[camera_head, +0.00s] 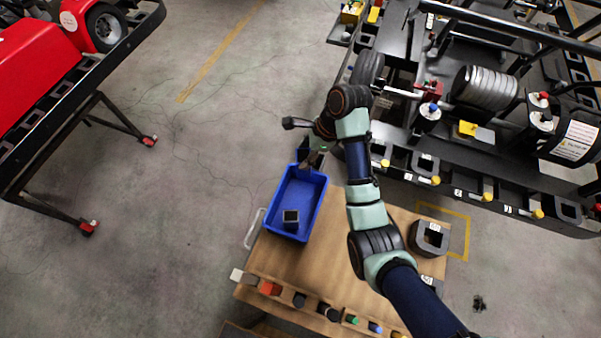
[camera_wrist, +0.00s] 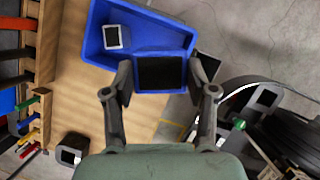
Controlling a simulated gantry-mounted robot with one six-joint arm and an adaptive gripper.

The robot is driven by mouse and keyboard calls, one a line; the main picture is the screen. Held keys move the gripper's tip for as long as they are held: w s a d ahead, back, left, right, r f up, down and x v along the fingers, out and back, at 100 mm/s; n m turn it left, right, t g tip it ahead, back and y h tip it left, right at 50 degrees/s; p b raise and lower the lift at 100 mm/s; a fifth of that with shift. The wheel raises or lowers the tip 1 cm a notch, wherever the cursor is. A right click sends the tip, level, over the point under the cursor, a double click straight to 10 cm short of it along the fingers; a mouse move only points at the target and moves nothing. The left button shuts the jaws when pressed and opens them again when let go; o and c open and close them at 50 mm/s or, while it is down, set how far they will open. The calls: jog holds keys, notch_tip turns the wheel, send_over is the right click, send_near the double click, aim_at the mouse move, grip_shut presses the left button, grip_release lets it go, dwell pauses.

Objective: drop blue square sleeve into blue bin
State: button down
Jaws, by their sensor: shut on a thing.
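The blue bin (camera_head: 299,192) sits on the wooden table, and it also shows in the wrist view (camera_wrist: 160,34). A small dark square sleeve with a pale rim (camera_head: 291,217) lies inside it, at the end nearer the bottom of the head view. In the wrist view, my gripper (camera_wrist: 160,80) is shut on a square sleeve (camera_wrist: 161,72) with a dark opening and blue edges. The held sleeve overlaps one end of the bin in that view; its height above the bin is unclear. In the head view, my gripper (camera_head: 313,154) is at the bin's upper end, partly hidden.
The wooden table (camera_head: 335,262) has a row of coloured parts along its lower edge. A dark block with an opening (camera_head: 430,238) stands at its right. A black kart stand with pegs and wheels (camera_head: 470,165) stands close to my arm. Open floor lies left.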

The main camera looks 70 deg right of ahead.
notch_tip(320, 180, down, 17)
jog(key=b, duration=0.4)
jog(key=shift+r, duration=0.15)
jog(key=shift+f, duration=0.6)
jog(key=shift+c, duration=1.7)
grip_release()
jog(key=p+v, duration=0.2)
jog(key=v, duration=1.1)
jog(key=shift+w+r, duration=0.15)
